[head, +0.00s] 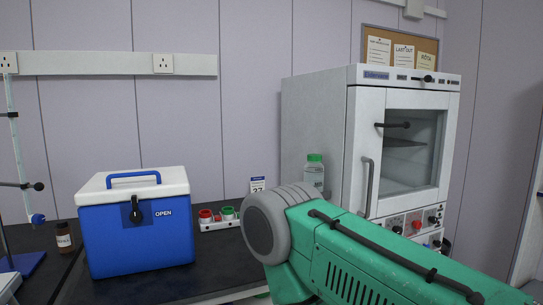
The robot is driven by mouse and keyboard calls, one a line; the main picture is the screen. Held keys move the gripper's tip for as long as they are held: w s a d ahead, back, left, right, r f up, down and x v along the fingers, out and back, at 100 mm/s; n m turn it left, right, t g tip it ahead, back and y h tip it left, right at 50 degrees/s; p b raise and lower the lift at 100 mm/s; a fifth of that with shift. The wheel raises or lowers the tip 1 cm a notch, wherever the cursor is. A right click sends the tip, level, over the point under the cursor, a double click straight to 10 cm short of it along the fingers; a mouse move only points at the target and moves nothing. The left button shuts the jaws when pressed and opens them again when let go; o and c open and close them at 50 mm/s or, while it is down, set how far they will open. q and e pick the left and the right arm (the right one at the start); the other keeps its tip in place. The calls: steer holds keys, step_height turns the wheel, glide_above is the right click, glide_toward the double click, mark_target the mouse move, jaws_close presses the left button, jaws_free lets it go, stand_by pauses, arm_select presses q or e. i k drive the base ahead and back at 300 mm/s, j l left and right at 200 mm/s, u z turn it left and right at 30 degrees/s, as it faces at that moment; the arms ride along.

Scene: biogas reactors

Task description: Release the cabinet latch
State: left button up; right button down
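The cabinet (318,122) is a tall pale grey unit on the right with a glass window (412,150) in its door. The door looks closed. A black latch lever (393,125) lies roughly level across the upper left of the door. My green and grey arm comes in from the lower right and hides the cabinet's lower left part. Neither gripper is in view, and nothing touches the latch lever.
A blue cool box (135,238) with a white lid stands on the black bench (215,268). A small rack with red and green caps (220,217), a green-capped bottle (313,172) and a brown bottle (64,238) stand nearby. Red and black knobs (416,224) sit below the door.

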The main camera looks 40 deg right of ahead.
mark_target(406, 124)
steer(key=z, duration=1.95)
